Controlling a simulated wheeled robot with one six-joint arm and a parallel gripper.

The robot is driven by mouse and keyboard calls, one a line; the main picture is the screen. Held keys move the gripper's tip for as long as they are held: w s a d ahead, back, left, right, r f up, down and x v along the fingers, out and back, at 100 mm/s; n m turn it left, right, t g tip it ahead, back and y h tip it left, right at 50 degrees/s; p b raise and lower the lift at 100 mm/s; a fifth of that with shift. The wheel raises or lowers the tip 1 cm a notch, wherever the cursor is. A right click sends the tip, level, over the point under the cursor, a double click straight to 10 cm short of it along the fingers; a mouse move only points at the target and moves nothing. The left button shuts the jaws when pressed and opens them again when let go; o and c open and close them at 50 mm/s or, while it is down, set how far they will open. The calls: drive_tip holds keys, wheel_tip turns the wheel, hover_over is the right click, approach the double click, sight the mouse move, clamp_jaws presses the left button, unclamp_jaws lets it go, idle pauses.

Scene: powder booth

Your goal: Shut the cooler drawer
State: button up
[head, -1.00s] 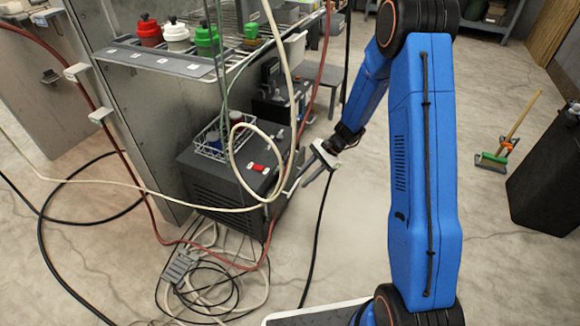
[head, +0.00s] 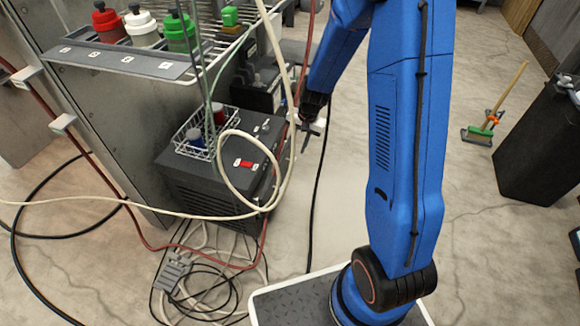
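The cooler (head: 190,192) is a dark grey box with a vented side, standing on the floor beside the metal booth. Its right face, where a drawer may be, is turned away and crossed by hoses, so I cannot tell how far a drawer stands out. My gripper (head: 304,140) is just right of the cooler's upper right edge, pointing down. Its fingers are small and partly hidden; I cannot tell whether they are open or touch the cooler.
A wire basket (head: 193,143) with red and blue items sits on the cooler. A cream hose (head: 226,181) loops in front of it. Coiled cables (head: 200,290) lie below. A shelf (head: 128,61) with coloured bottles is above.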

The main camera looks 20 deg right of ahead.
sight(290, 170)
drive_tip(key=f, duration=0.4)
drive_tip(key=w+a+f, duration=0.1)
drive_tip(key=f, duration=0.4)
drive_tip(key=a+f, duration=0.1)
drive_tip(key=f, duration=0.4)
drive_tip(key=shift+w, duration=0.3)
drive_tip(key=shift+a, duration=0.1)
clamp_jaws()
